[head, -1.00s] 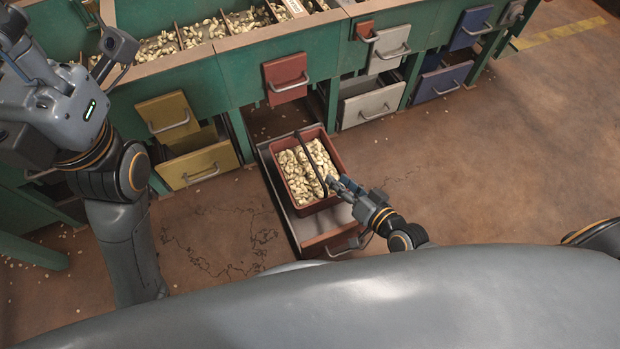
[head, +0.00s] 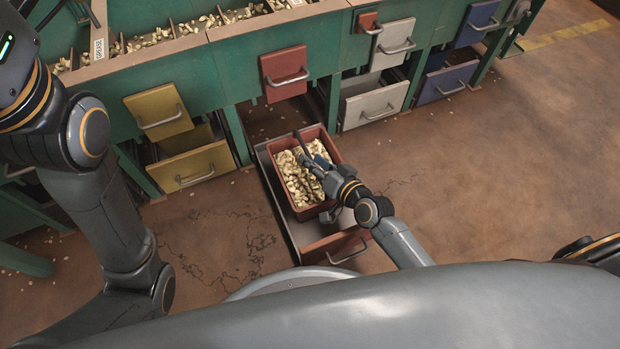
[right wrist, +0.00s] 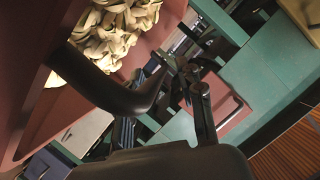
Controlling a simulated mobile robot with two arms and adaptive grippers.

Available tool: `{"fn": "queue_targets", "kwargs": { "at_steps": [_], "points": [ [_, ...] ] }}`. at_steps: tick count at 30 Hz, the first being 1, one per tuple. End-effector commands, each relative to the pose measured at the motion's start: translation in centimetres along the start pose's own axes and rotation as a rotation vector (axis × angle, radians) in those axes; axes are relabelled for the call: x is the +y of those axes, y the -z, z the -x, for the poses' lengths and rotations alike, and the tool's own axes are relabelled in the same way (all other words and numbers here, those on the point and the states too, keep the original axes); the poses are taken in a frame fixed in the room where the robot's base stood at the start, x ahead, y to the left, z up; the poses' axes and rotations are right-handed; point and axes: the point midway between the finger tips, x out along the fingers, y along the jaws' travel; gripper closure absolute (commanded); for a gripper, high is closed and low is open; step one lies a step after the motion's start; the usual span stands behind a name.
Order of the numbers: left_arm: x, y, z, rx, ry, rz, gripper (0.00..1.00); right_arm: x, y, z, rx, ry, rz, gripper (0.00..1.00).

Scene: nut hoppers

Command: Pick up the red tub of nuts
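The red tub of nuts (head: 328,143) is full of pale nuts and sits in the pulled-out drawer (head: 318,235) below the red hopper. Its dark carrying handle (head: 299,145) rises over the nuts. My right gripper (head: 312,160) is over the tub, close to the handle, and hides part of the nuts. In the right wrist view the handle (right wrist: 112,92) crosses close in front of my right fingers (right wrist: 178,72); I cannot tell whether they grip it. The tub wall (right wrist: 48,112) fills the left side there. My left gripper (head: 12,50) is mostly cut off at the top left.
The green hopper bench (head: 235,70) runs across the back, with yellow (head: 160,106), red (head: 284,72), white (head: 393,40) and blue (head: 478,22) fronts. More drawers stand below. The brown floor to the right is clear.

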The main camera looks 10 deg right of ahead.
Motion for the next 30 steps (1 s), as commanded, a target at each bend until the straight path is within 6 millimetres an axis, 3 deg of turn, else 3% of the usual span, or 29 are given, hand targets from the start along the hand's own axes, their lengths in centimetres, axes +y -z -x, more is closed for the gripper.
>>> {"fn": "queue_targets", "kwargs": {
  "at_steps": [4, 10, 30],
  "points": [
    [0.0, 0.0, -0.1, -0.001, 0.000, 0.000, 0.68, 0.0, 0.0, 0.1, 0.000, 0.000, 0.000, 0.62],
    [0.0, 0.0, -0.1, 0.000, 0.000, 0.000, 0.68, 0.0, 0.0, 0.1, 0.000, 0.000, 0.000, 1.00],
    [-0.2, -0.3, -0.6, -0.005, 0.005, 0.002, 0.68, -0.9, 1.5, 0.4, 0.013, 0.005, 0.000, 1.00]
  ]
}}
